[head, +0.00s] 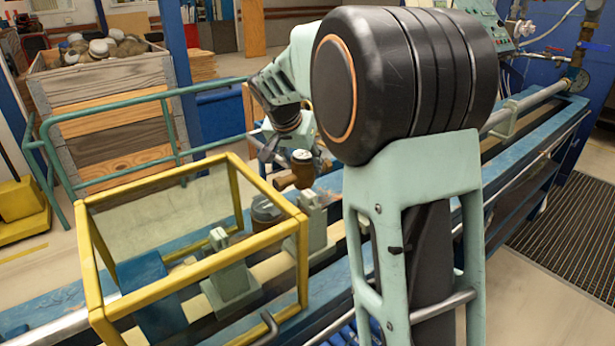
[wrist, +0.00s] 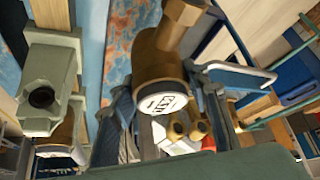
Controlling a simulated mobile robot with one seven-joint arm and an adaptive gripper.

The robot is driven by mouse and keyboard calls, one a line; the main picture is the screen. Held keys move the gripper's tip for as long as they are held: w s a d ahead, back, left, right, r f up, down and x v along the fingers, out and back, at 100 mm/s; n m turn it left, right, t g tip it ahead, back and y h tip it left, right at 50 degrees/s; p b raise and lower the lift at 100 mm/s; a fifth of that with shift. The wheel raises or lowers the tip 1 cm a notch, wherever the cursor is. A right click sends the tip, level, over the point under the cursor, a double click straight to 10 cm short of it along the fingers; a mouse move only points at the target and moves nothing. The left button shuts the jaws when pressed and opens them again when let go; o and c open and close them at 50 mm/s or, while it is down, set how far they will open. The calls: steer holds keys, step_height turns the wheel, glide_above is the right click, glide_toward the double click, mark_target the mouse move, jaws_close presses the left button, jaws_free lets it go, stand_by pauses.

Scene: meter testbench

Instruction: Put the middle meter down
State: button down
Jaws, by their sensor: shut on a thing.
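A brass-brown meter with a white dial face (head: 302,168) hangs in my gripper (head: 288,160), above the test bench. The wrist view shows the same meter (wrist: 160,72) close up between the two fingers of my gripper (wrist: 172,92), its dial turned towards the camera and a pipe stub at its top. My gripper is shut on it. Blue bench surface shows beneath it in the wrist view, with a gap that I cannot measure. In the head view, my arm hides much of the bench to the right.
A second meter (head: 266,212) sits on the bench beside the yellow-framed clear guard (head: 168,272). Pale green clamp blocks (head: 230,272) stand along the rail; one shows in the wrist view (wrist: 50,62). A green railing (head: 125,104) and a wooden crate (head: 70,125) stand behind.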

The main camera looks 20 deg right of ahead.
mark_target(303, 176)
steer(key=shift+f, duration=1.95)
steer(key=shift+f+b, duration=0.15)
steer(key=shift+b, duration=0.3)
steer(key=c, duration=1.1)
jaws_free()
steer(key=p+v, duration=0.1)
steer(key=v, duration=1.1)
